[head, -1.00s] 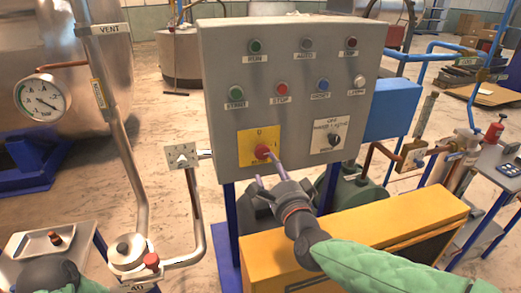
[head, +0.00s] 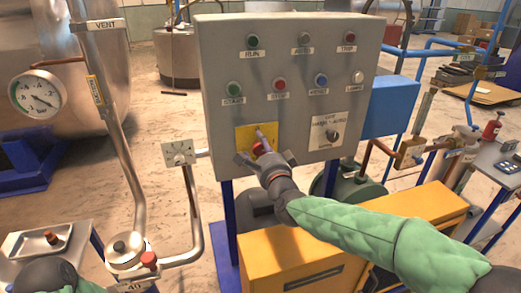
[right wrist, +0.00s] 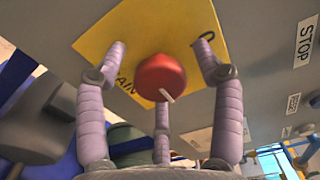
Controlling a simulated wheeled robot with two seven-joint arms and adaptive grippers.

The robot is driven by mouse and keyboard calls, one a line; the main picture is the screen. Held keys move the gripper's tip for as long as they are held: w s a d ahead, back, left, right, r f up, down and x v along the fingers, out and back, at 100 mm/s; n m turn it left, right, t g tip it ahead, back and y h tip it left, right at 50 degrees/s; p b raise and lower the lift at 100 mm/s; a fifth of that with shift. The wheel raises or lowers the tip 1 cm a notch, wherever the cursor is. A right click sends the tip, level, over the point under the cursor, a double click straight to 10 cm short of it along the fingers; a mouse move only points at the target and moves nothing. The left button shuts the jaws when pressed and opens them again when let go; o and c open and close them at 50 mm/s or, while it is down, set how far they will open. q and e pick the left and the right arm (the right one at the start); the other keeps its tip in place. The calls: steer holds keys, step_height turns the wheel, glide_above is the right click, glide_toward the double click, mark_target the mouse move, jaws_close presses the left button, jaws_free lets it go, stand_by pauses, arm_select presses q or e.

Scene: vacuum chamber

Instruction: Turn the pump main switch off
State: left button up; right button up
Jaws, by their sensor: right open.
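The pump main switch is a red knob (head: 258,149) on a yellow plate (head: 243,138) at the lower left of the grey control panel. In the right wrist view the red knob (right wrist: 160,75) sits between my fingers. Its white mark points down and slightly right, away from the "0" at the upper right of the yellow plate (right wrist: 140,35). My right gripper (head: 263,147) is open, its three fingers spread around the knob; it also shows in the right wrist view (right wrist: 160,72). I see gaps between knob and side fingers; contact with the lower finger is unclear. My left gripper is not visible.
The grey panel (head: 225,75) carries several buttons and lamps, with a manual/auto selector (head: 331,134) to the right of the knob. A yellow cabinet (head: 420,207) stands below.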

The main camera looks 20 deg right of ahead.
steer(key=c, duration=1.2)
steer(key=shift+o, duration=0.2)
steer(key=n, duration=0.3)
steer(key=shift+n, duration=0.4)
steer(key=n+p, duration=0.1)
steer(key=n, duration=0.3)
steer(key=shift+n+p, duration=0.3)
steer(key=n+p, duration=0.1)
steer(key=n, duration=0.4)
steer(key=shift+p, duration=0.4)
steer(key=shift+n+p, duration=0.7)
steer(key=shift+n, duration=1.6)
